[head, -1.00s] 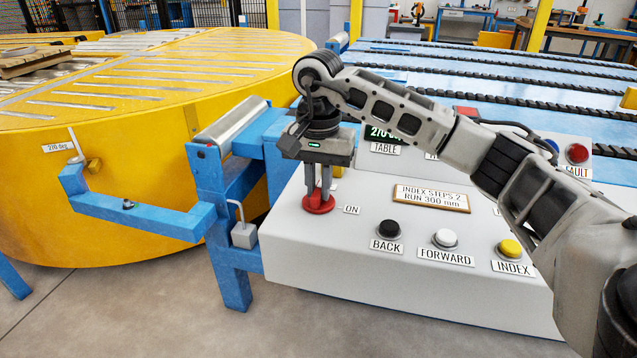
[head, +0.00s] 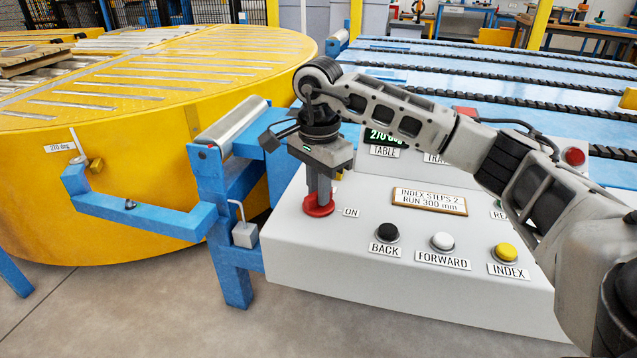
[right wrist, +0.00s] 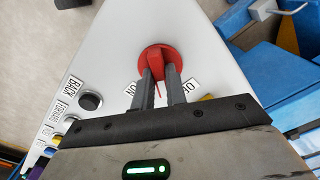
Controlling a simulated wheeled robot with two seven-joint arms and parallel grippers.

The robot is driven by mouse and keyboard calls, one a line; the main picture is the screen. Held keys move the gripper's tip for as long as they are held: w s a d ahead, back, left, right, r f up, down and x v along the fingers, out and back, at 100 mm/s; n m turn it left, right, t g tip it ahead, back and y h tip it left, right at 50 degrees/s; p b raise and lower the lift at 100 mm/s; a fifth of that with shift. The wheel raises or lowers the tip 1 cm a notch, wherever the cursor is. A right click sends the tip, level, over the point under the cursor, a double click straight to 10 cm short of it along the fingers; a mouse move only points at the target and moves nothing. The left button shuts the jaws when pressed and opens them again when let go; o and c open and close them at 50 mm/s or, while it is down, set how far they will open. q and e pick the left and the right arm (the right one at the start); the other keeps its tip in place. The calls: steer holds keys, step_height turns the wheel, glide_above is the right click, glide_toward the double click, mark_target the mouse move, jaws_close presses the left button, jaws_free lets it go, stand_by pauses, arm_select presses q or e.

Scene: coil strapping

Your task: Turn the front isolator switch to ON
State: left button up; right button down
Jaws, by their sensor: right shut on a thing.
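The red isolator switch (head: 318,208) sits at the left end of the grey control panel's sloping top, beside its ON label (head: 350,213). My right gripper (head: 319,194) points down and is shut on the switch's knob. In the right wrist view, the two fingers (right wrist: 160,80) straddle the red switch (right wrist: 157,56). Its red pointer line lies between the ON label (right wrist: 130,91) and the partly hidden OFF label (right wrist: 190,86). My left gripper is out of view.
The panel (head: 310,250) carries black BACK (head: 387,232), white FORWARD (head: 442,241) and yellow INDEX (head: 506,253) buttons. A yellow turntable (head: 110,190) and a blue bracket (head: 140,215) stand left. A blue conveyor (head: 450,75) runs behind. My arm hides part of the panel.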

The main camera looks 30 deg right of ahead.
steer(key=m+p, duration=0.1)
steer(key=m, duration=0.4)
steer(key=shift+r+m, duration=0.1)
steer(key=shift+m, duration=0.2)
steer(key=m, duration=0.2)
steer(key=shift+m+p, duration=0.3)
steer(key=shift+p, duration=0.1)
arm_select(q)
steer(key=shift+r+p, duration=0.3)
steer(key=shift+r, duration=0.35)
arm_select(e)
steer(key=shift+m, duration=1.6)
steer(key=c, duration=1.4)
jaws_free()
steer(key=shift+c, duration=0.2)
